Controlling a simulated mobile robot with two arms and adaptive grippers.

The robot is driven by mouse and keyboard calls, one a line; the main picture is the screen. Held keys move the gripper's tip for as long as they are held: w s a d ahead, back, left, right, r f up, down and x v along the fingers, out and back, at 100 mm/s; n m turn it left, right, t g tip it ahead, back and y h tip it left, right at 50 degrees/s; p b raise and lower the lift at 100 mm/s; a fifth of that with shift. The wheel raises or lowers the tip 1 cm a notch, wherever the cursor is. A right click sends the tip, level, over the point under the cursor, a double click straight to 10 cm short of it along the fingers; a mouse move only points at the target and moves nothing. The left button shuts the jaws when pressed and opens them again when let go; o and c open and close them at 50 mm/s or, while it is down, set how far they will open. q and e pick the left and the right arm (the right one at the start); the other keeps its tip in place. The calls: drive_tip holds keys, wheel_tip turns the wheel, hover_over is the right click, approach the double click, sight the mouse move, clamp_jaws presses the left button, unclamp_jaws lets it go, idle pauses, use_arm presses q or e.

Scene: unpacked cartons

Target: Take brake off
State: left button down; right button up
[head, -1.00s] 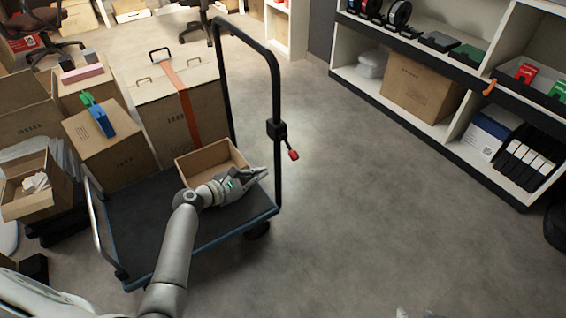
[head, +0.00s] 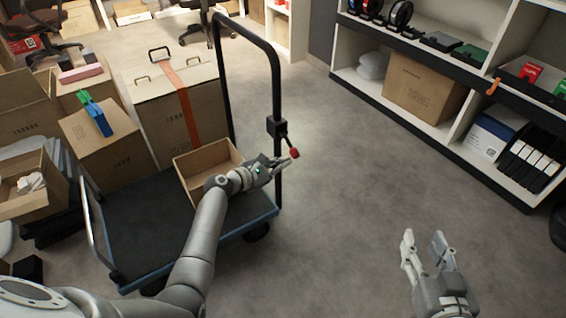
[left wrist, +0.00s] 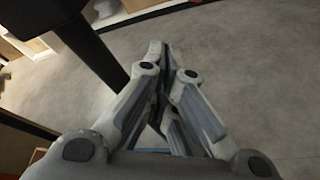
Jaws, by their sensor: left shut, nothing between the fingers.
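The brake lever is a short black rod with a red knob (head: 294,153). It comes out of a black clamp (head: 277,128) on the upright of the cart's black handle (head: 277,85) and slopes down to the right. My left gripper (head: 288,160) is shut and empty, with its tips just below and beside the red knob; I cannot tell whether they touch. In the left wrist view its fingers (left wrist: 160,62) are closed together, the black post (left wrist: 92,50) is at left, and the knob does not show. My right gripper (head: 424,250) is open and empty over the floor.
A shelf unit (head: 480,165) stands at right. The floor between is clear.

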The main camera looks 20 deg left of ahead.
sight(290, 145)
use_arm(q)
drive_tip(key=shift+s+d+r, duration=0.2)
drive_tip(key=shift+r, duration=0.3)
drive_tip(key=shift+s+d+r, duration=0.15)
drive_tip(key=shift+d+r, duration=0.1)
drive_tip(key=shift+r, duration=0.25)
drive_tip(key=shift+s+d+r, duration=0.2)
drive_tip(key=shift+r, duration=0.3)
use_arm(e)
drive_tip(key=shift+s+d+f+g, duration=0.25)
drive_tip(key=shift+s+f+g, duration=0.2)
drive_tip(key=shift+f, duration=0.3)
drive_tip(key=shift+s+d+f+g, duration=0.2)
drive_tip(key=shift+s+f+g, duration=0.25)
drive_tip(key=shift+f, duration=0.3)
use_arm(q)
drive_tip(key=shift+p, duration=0.3)
